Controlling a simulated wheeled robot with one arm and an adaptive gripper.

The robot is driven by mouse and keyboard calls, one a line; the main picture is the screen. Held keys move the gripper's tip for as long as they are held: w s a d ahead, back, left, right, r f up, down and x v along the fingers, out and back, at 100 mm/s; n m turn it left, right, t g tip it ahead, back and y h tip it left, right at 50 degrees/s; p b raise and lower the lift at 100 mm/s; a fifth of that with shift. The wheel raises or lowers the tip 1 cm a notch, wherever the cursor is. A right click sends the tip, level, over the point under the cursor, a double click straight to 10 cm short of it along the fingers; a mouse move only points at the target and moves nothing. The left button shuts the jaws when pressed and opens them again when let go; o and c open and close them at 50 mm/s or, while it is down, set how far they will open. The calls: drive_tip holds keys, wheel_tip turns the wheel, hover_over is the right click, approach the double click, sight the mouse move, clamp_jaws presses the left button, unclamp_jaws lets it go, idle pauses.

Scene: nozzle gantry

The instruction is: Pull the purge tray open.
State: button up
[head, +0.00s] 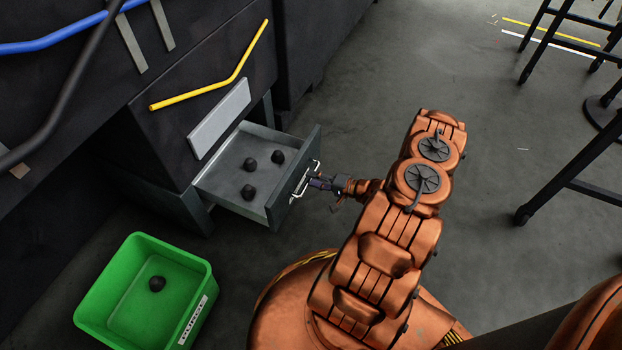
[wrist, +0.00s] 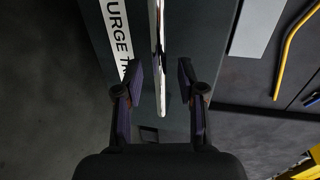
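The purge tray (head: 224,176) is a grey drawer standing out from the dark cabinet, with three dark lumps lying in it. Its front carries a pale bar handle (head: 302,181) and, in the wrist view, a white label (wrist: 117,35) that is partly cut off. My gripper (head: 318,183) is at the handle. In the wrist view, the two fingers of my gripper (wrist: 159,75) are apart, one on each side of the shiny handle bar (wrist: 158,50), with a visible gap on both sides. The handle's far end is out of that view.
A yellow bent pipe (head: 205,90) runs above the tray. Dark stands (head: 570,160) are at the right.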

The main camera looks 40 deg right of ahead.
drive_tip(key=v, duration=1)
drive_tip(key=shift+s+d, duration=0.1)
idle(0.3)
